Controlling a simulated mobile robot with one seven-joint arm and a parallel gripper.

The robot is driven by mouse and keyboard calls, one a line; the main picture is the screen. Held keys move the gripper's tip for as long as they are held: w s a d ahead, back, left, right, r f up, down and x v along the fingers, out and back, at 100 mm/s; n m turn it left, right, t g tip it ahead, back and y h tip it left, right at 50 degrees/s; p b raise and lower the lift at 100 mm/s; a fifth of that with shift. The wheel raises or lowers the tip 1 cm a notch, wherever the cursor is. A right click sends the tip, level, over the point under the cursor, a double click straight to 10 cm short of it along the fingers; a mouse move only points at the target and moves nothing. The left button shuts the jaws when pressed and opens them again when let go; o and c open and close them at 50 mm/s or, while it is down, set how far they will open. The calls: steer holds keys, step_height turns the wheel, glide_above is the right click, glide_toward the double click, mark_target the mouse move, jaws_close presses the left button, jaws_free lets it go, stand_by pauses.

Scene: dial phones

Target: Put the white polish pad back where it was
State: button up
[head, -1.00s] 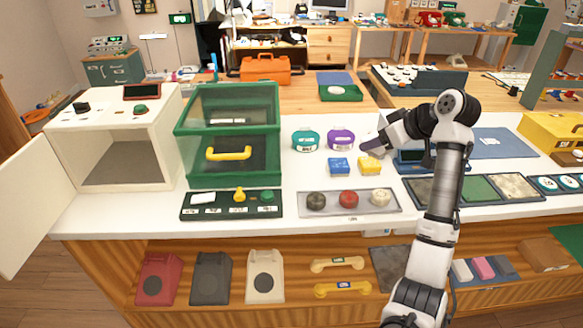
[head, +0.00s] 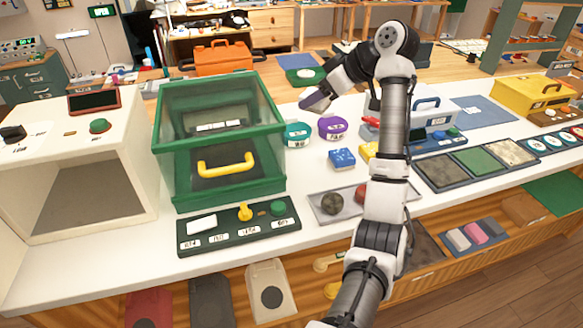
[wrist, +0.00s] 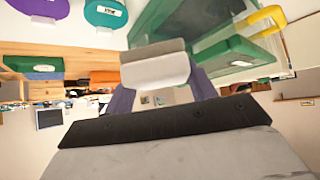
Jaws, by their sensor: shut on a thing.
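My gripper (head: 318,98) is at the end of my raised arm, above and behind the counter's middle in the head view. In the wrist view my gripper (wrist: 161,88) is shut on a white block with a grey upper face, which looks like the white polish pad (wrist: 158,72). It sits crosswise between the two purple-grey fingers. In the head view the held pad cannot be made out clearly.
A green glass-fronted case (head: 182,176) with a yellow handle stands left of my arm. Teal (head: 297,135) and purple (head: 332,127) containers and a blue block (head: 342,158) stand near it. A tray with round knobs (head: 318,196) lies at the counter's front, partly behind my arm.

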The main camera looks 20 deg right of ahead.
steer(key=shift+w+a, duration=0.3)
steer(key=shift+a, duration=0.05)
step_height(320, 180, down, 20)
steer(key=p, duration=0.2)
steer(key=shift+r+p, duration=0.15)
steer(key=shift+p, duration=0.15)
steer(key=o, duration=1.1)
steer(key=b+v, duration=0.2)
steer(key=v, duration=1)
steer(key=shift+b, duration=0.35)
